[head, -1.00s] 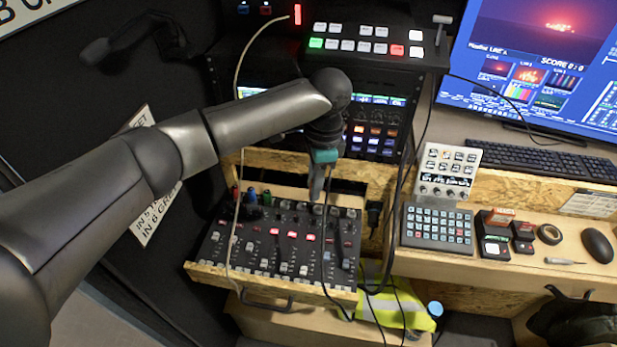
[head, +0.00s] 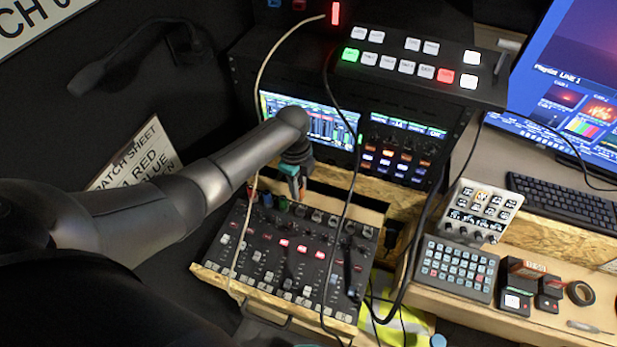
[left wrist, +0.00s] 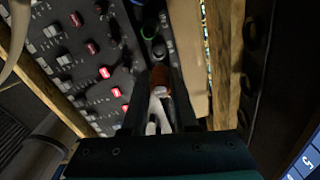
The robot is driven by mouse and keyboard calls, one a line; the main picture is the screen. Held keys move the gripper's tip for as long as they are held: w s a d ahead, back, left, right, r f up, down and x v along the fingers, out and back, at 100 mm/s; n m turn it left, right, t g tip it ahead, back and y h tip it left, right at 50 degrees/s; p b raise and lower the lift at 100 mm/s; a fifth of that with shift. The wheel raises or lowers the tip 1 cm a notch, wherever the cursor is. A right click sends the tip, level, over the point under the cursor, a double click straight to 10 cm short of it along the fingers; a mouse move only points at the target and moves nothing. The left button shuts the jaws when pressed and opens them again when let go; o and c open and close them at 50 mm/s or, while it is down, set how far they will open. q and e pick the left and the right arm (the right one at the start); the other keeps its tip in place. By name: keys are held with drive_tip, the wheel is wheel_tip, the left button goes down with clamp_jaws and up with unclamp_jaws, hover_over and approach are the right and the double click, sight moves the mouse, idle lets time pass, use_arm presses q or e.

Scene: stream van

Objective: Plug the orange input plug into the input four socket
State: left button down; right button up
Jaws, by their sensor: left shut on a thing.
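My left gripper (head: 297,190) is at the back edge of the audio mixer (head: 290,255), just right of the green plug (head: 282,204). In the left wrist view its dark fingers (left wrist: 165,95) are shut on the orange plug (left wrist: 160,78), with a pale cable trailing from it. The plug's tip points at the mixer's back row, close to a green-ringed plug (left wrist: 150,30). The fingers and plug hide the socket under it, so I cannot tell whether the tip is in. My right gripper is not in view.
Blue (head: 267,199) and red plugs stand farther left in the same row. A pale cable (head: 262,95) and black cables hang across the mixer. A rack with a screen (head: 310,120) rises behind. A keypad (head: 455,268) is on the right.

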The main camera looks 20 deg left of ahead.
use_arm(q)
drive_tip(key=shift+s, duration=0.15)
drive_tip(key=shift+a, duration=0.1)
wheel_tip(320, 180, down, 3)
drive_tip(key=shift+r+b, duration=0.1)
drive_tip(key=shift+b, duration=0.9)
drive_tip(key=shift+f+b, duration=0.75)
drive_tip(key=shift+f, duration=0.25)
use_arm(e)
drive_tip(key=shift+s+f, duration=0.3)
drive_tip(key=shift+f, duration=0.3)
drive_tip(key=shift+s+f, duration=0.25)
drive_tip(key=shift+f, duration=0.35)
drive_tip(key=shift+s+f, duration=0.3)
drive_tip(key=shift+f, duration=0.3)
use_arm(q)
drive_tip(key=shift+f+b, duration=1.1)
drive_tip(key=shift+f, duration=0.3)
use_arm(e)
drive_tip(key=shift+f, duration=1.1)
use_arm(q)
drive_tip(key=c, duration=0.6)
unclamp_jaws()
drive_tip(key=shift+f, duration=0.1)
